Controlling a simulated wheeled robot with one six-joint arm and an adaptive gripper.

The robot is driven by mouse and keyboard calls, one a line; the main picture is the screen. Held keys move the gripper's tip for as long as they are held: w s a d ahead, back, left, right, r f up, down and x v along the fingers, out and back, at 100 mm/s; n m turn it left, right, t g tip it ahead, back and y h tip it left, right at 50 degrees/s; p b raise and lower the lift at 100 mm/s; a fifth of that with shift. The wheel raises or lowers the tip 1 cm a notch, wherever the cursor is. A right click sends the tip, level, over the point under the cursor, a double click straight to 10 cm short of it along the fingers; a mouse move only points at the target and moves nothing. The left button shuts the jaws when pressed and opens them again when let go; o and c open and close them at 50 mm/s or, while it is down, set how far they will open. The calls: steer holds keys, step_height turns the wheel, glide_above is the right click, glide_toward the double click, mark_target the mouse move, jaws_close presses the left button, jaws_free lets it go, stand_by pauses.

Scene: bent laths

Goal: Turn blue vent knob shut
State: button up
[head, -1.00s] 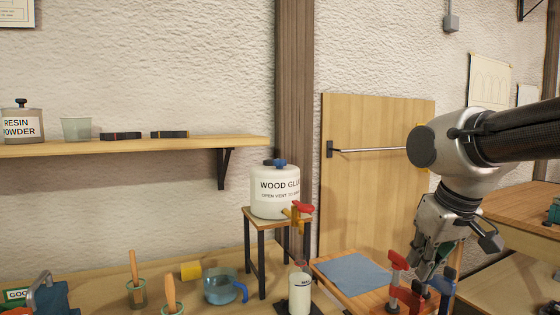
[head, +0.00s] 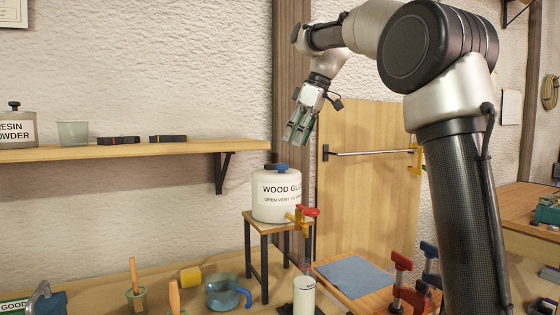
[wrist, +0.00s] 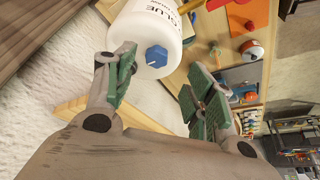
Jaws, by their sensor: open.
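The blue vent knob (head: 276,168) sits on top of the white wood glue jug (head: 277,203), which stands on a small wooden stand (head: 249,221). My gripper (head: 297,137) is open and empty, above and a little right of the knob, with its fingers pointing down. In the wrist view the blue knob (wrist: 156,56) shows on the jug top (wrist: 140,32), beyond the open fingers (wrist: 158,95) and apart from them. A pale pointer mark shows on the knob. The jug carries a yellow tap with a red handle (head: 309,210) low on its right side.
A white bottle (head: 304,296) stands below the tap. A blue jug (head: 223,291) and cups with sticks stand on the bench to the left. A shelf (head: 180,147) runs along the wall at left. Red clamps (head: 402,285) stand at right beside a blue cloth (head: 352,276).

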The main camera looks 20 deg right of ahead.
mark_target(283, 164)
steer(key=x, duration=0.8)
steer(key=shift+w+a+r, duration=0.25)
steer(key=shift+w, duration=0.1)
steer(key=c, duration=1)
